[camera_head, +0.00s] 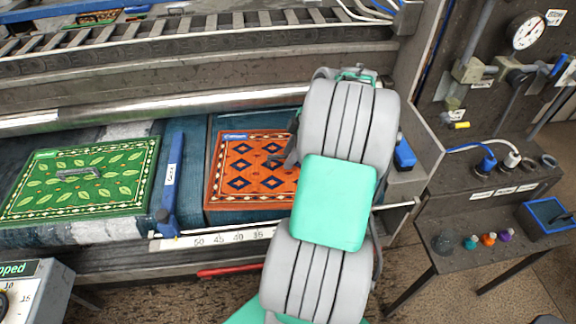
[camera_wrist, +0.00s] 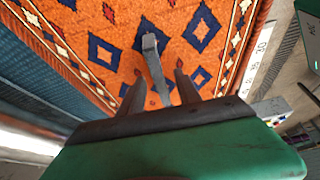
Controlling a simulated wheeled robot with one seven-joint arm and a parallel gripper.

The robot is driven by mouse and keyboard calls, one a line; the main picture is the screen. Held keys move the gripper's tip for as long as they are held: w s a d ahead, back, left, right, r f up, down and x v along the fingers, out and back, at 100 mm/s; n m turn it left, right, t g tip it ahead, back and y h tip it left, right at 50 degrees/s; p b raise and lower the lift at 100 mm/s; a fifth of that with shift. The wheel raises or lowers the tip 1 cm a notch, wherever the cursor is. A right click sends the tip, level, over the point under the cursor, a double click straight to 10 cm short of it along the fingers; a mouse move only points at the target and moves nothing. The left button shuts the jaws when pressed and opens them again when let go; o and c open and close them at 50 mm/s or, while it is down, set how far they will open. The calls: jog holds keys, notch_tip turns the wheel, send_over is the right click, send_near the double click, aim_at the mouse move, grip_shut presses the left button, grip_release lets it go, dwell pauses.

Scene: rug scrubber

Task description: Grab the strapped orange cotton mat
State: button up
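The orange mat (camera_head: 232,175) with dark blue diamonds lies flat on the dark blue belt, just left of my arm. My arm hides its right part in the head view. It fills most of the wrist view (camera_wrist: 100,22). A grey strap (camera_wrist: 152,62) stands on the mat and runs down between my gripper's fingers. My gripper (camera_wrist: 160,82) is open over the mat, with one dark finger on each side of the strap. A gap shows between the strap and each finger. Whether the fingertips touch the mat cannot be told.
A green leaf-patterned mat (camera_head: 100,185) with its own grey strap lies to the left. A blue upright divider (camera_head: 172,180) stands between the mats. A white numbered scale (camera_head: 225,238) runs along the front edge. A metal roller (camera_head: 150,108) lies behind.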

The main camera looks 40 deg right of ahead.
grip_shut()
dwell(0.4)
dwell(1.0)
